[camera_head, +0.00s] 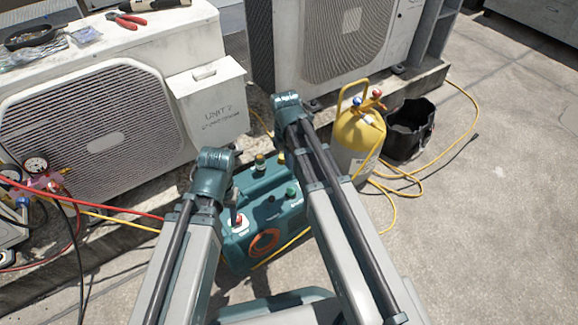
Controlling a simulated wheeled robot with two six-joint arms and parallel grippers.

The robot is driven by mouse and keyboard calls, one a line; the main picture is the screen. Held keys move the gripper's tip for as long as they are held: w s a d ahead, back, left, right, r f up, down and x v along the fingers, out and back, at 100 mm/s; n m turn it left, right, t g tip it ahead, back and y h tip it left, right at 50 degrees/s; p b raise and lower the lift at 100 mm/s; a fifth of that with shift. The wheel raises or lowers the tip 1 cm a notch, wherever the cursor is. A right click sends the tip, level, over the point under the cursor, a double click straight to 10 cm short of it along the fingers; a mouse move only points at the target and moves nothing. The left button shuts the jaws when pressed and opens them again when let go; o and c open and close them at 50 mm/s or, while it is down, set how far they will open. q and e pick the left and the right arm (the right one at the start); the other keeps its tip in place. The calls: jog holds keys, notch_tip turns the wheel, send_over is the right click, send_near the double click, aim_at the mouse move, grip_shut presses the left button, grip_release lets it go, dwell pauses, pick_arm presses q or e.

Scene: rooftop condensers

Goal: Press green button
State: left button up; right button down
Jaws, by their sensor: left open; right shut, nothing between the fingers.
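The green button (291,192) is on the top right of a teal machine (240,255) that stands on the ground between my two arms. A red button (238,220) is at its front left, with a dark knob between the two. My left gripper (233,200) is small and dark, hangs down from the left arm's end and looks open, just above or beside the red button; contact cannot be told. My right arm passes close to the right of the green button, and its end reaches past the machine. The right gripper's fingers are hidden.
A yellow-topped cylinder (357,135) and a black bucket (409,130) stand at right, with yellow hose on the ground. Condenser units (95,125) stand at left and back. Gauges (37,168) with red, yellow and black hoses are at left. The right-hand ground is mostly clear.

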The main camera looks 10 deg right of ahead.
aim_at(291, 191)
pick_arm(q)
notch_tip(291, 191, down, 13)
jog(key=b, duration=1.2)
pick_arm(e)
jog(key=f, duration=1.3)
jog(key=shift+s+d, duration=0.1)
jog(key=shift+d, duration=0.15)
pick_arm(q)
jog(key=shift+r, duration=0.1)
